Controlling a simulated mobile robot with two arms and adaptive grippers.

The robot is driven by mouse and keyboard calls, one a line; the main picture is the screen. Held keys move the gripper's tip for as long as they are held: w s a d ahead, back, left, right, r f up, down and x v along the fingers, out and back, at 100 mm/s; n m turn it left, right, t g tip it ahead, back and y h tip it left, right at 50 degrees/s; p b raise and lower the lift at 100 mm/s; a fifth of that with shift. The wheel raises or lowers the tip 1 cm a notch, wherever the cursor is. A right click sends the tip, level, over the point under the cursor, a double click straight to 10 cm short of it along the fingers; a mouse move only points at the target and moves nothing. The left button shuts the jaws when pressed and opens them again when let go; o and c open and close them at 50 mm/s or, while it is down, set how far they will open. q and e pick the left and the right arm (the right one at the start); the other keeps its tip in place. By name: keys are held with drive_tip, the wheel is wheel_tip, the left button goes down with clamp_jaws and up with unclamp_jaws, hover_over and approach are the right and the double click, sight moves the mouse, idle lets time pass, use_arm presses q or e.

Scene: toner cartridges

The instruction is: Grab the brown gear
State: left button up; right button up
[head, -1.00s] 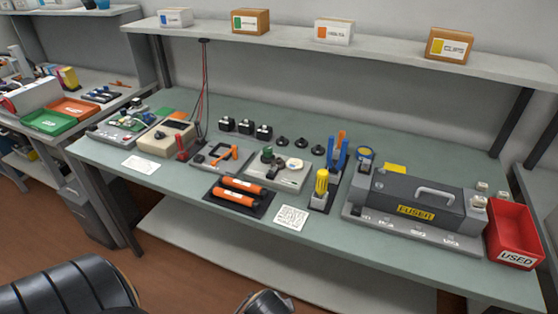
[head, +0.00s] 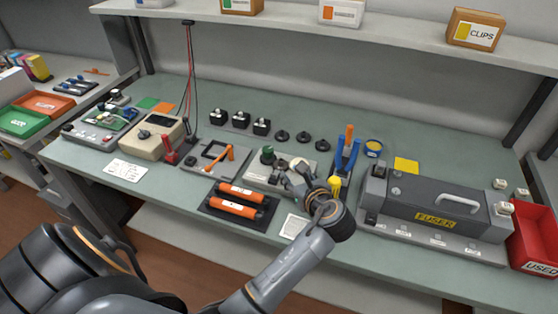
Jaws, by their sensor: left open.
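A grey gear plate (head: 255,177) lies in the middle of the bench. On it stand a dark green round piece (head: 267,155) and a pale beige disc (head: 300,163). I cannot make out a clearly brown gear; the plate's right part is partly hidden by my left gripper. My left gripper (head: 290,184) is open over the plate's right front, close to the pale disc. I cannot tell whether it touches anything. My right gripper is not in view.
Orange rollers (head: 238,201) lie on a dark tray left of my wrist. A yellow-handled tool (head: 335,184) and blue-handled pliers (head: 346,155) stand close on the right. The grey fuser (head: 440,205) and a red bin (head: 537,238) are further right. Several black pieces (head: 238,120) stand behind.

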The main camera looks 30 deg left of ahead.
sight(280, 160)
use_arm(q)
drive_tip(key=x, duration=0.5)
drive_tip(key=shift+d, duration=0.1)
drive_tip(key=x, duration=0.5)
drive_tip(key=shift+w+a+f, duration=0.2)
drive_tip(key=shift+a, duration=0.1)
drive_tip(key=shift+w+a+f, duration=0.2)
drive_tip(key=shift+a, duration=0.15)
clamp_jaws()
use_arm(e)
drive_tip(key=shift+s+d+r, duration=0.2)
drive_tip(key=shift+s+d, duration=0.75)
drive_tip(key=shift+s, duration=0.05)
